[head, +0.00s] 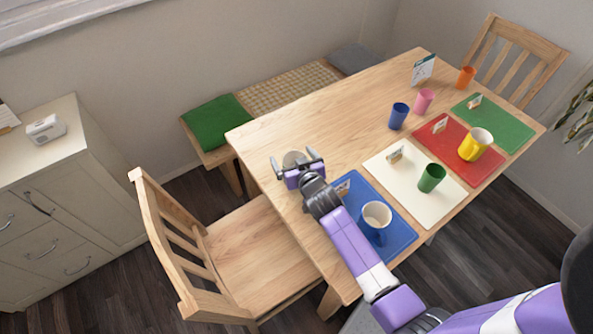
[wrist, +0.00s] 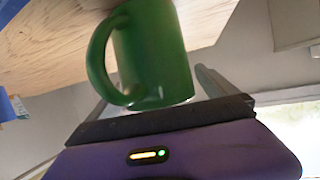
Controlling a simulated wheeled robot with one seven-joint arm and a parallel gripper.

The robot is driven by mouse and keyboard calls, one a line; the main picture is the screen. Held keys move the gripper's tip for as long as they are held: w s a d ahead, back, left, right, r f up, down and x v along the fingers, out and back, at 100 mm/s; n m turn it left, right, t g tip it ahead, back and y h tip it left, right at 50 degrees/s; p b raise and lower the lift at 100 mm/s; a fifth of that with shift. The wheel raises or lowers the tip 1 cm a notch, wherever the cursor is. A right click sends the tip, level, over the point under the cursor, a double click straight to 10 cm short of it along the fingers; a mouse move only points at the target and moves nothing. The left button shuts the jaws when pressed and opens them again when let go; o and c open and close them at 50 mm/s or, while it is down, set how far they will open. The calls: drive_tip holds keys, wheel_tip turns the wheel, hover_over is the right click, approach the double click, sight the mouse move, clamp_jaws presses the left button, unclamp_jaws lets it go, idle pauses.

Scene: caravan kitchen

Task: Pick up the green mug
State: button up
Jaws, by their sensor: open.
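The green mug (wrist: 155,55) fills the middle of the wrist view, which appears upside down, with its handle on the left. In the head view its pale round opening (head: 293,158) shows at the table's left end, and my gripper hides most of its body. My gripper (head: 296,158) is open, with one finger on each side of the mug. In the wrist view the fingers show left and right of the mug, and I see no grip on it. I cannot tell how far the mug reaches between them.
The wooden table (head: 320,120) carries a blue mat (head: 402,233) with a blue mug (head: 376,222), a white mat (head: 405,200) with a green cup (head: 432,178), and a red mat (head: 425,150) with a yellow mug (head: 474,146). A wooden chair (head: 240,245) stands at the near left.

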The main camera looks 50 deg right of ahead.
drive_tip(key=c, duration=1.7)
drive_tip(key=shift+c, duration=0.6)
drive_tip(key=shift+r, duration=0.15)
